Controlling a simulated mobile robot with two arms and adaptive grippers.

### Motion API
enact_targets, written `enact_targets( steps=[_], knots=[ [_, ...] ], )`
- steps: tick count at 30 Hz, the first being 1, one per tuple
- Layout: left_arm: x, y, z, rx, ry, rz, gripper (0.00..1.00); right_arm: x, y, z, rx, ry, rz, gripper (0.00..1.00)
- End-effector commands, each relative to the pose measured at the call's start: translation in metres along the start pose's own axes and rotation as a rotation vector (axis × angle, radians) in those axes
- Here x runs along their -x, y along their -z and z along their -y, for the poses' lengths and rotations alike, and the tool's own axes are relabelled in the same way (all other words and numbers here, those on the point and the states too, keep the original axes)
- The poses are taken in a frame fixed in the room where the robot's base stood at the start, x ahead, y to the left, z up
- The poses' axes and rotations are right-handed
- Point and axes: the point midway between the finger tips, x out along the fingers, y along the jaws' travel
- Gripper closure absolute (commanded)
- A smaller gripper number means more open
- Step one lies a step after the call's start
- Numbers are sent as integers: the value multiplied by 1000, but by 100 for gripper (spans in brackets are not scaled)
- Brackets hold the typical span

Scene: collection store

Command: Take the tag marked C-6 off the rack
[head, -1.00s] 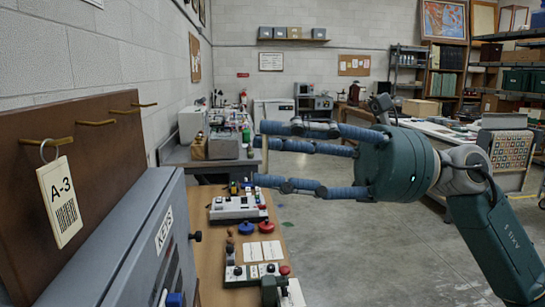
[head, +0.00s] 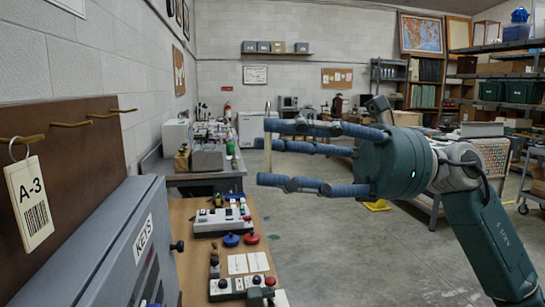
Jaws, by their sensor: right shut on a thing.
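The rack is a brown board (head: 87,150) at the left with brass pegs. A cream tag marked A-3 (head: 33,203), with a barcode, hangs by a ring from the nearest peg. The other pegs in view (head: 72,124) are bare. My right gripper (head: 268,153) is right of the rack, well apart from it, its blue fingers pointing left. It is shut on a thin tan tag (head: 267,142), seen nearly edge-on with a ring above it. Its marking cannot be read from this angle. My left gripper is out of view.
A grey cabinet labelled KEYS (head: 110,240) stands in front of the rack. A wooden bench (head: 205,262) with control boxes (head: 222,220) lies below my right gripper. Open concrete floor (head: 335,255) is to the right.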

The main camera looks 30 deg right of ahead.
Motion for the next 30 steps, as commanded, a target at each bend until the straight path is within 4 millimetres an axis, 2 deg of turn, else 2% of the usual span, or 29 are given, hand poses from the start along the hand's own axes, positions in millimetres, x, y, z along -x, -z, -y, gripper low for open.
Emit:
enact_targets(
  steps=[7, 14, 30],
  knots=[
    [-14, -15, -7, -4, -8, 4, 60, 21, 0, 0, 0, 1, 2, 66],
    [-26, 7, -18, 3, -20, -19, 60, 39, -3, 0, 0, 0, 1, 66],
    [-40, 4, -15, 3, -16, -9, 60, 76, -10, 0, 0, 0, 1, 66]
  ],
)
